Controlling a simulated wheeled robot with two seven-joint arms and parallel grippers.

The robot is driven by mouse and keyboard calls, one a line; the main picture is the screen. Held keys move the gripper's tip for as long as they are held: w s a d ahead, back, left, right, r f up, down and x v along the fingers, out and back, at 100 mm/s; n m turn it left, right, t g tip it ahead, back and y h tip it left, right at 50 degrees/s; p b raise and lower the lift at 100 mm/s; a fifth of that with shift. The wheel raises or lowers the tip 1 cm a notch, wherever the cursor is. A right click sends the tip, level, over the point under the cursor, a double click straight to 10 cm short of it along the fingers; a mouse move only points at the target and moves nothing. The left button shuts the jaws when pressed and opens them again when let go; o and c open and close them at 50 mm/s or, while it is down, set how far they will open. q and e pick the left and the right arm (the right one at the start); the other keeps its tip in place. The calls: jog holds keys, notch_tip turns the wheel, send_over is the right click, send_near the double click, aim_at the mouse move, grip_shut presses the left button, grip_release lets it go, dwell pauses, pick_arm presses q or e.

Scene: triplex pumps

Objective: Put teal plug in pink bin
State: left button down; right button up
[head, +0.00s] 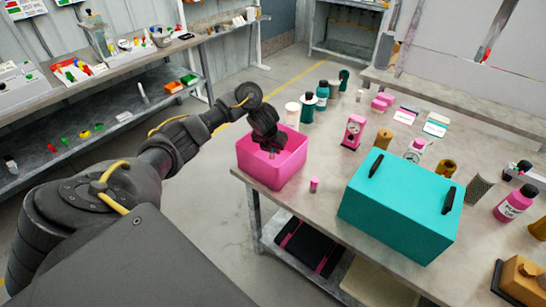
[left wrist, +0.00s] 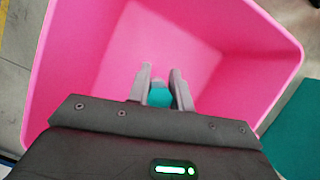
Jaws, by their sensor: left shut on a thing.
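The pink bin (head: 270,170) stands at the left corner of the table in the head view. It fills most of the left wrist view (left wrist: 75,60), and its visible floor looks empty. My left gripper (head: 271,150) is over the bin's opening, pointing down into it. In the left wrist view its fingers (left wrist: 160,88) are shut on the teal plug (left wrist: 160,95). The plug shows between the fingers, apart from the bin walls as far as I can tell. In the head view the plug is hidden or too small to make out. My right gripper is not in view.
A large teal box (head: 400,205) with black handles stands right of the bin. A small pink cylinder (head: 314,185) stands close beside the bin. Several bottles, including a teal one (head: 322,95), and a pink dial device (head: 353,131) stand behind.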

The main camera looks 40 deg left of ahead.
aim_at(273, 155)
pick_arm(q)
notch_tip(273, 155, down, 3)
jog(key=shift+f+b, duration=0.2)
jog(key=shift+b, duration=0.5)
jog(key=shift+f, duration=0.15)
jog(key=c, duration=1.3)
grip_release()
jog(key=shift+o, duration=0.2)
